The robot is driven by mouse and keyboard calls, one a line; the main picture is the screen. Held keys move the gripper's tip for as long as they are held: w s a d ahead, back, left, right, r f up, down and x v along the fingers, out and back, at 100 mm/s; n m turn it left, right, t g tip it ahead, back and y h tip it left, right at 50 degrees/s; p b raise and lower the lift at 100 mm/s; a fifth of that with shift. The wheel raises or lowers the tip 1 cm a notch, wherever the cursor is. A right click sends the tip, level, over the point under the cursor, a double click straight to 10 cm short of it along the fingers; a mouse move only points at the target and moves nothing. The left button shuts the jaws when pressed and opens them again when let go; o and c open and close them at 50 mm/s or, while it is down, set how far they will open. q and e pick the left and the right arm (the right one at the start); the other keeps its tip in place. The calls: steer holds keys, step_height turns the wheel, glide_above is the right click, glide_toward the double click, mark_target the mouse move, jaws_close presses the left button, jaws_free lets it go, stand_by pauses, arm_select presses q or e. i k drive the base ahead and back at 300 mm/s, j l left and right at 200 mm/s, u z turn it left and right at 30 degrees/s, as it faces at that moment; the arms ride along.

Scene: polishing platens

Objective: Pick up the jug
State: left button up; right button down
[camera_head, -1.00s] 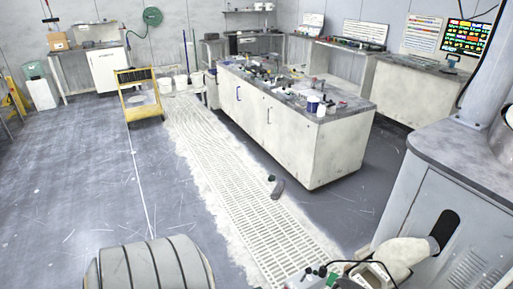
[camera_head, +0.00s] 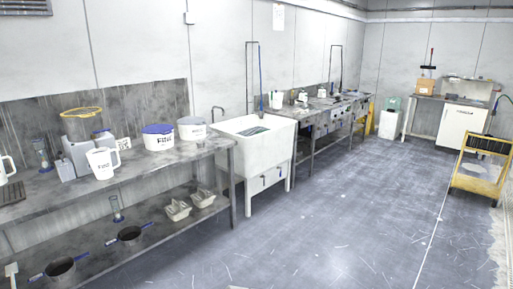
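A white jug (camera_head: 102,163) with a handle on its right and dark print on its front stands upright on the grey bench (camera_head: 215,143) at the left. A second white jug-like vessel (camera_head: 5,170) is cut off by the left picture edge. A small white vessel (camera_head: 276,100), perhaps also a jug, stands on the far bench beyond the sink; it is too small to tell. Neither of my grippers is in view.
White lidded tubs (camera_head: 158,138) and grey containers (camera_head: 76,155) stand near the jug. Pans (camera_head: 130,236) and pale trays (camera_head: 178,209) sit on the lower shelf. A white sink (camera_head: 258,150) adjoins the bench. A yellow trolley (camera_head: 478,185) stands right. The middle floor is clear.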

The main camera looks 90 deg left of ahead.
mark_target(99, 159)
steer(key=u, duration=3.9)
steer(key=i+j, duration=0.3)
steer(key=i+z, duration=0.15)
steer(key=z, duration=1.65)
